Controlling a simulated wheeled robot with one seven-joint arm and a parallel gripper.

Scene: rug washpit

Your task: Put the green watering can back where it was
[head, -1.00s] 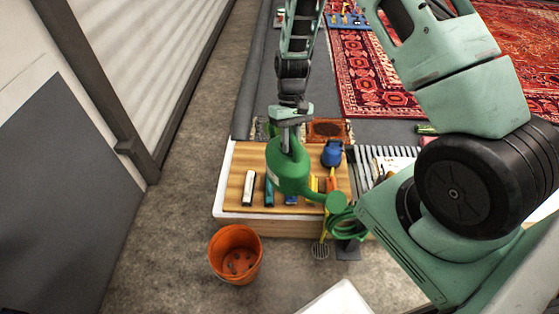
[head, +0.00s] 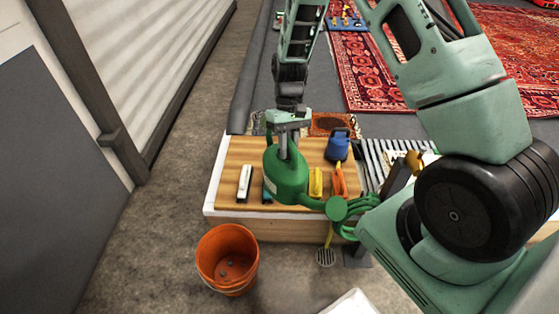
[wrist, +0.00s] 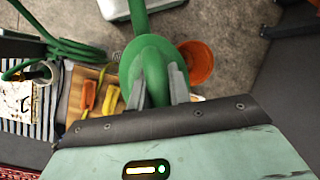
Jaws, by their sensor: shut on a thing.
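The green watering can (head: 287,181) is in my gripper (head: 287,150), which is shut on its handle from above. In the head view it hangs over the wooden board (head: 232,165) on the white-edged low platform, with its round rose towards the lower right, beyond the platform's front edge. I cannot tell how high it is above the board. In the wrist view the can (wrist: 150,60) sits between the two fingers (wrist: 163,88), and its body hides part of the board.
On the board are a white-handled brush (head: 245,182), a yellow one (head: 316,182), an orange one (head: 339,180) and a blue container (head: 337,146). An orange bucket (head: 228,258) stands on the floor in front. A green hose (head: 362,212) coils at the right. The floor at left is clear.

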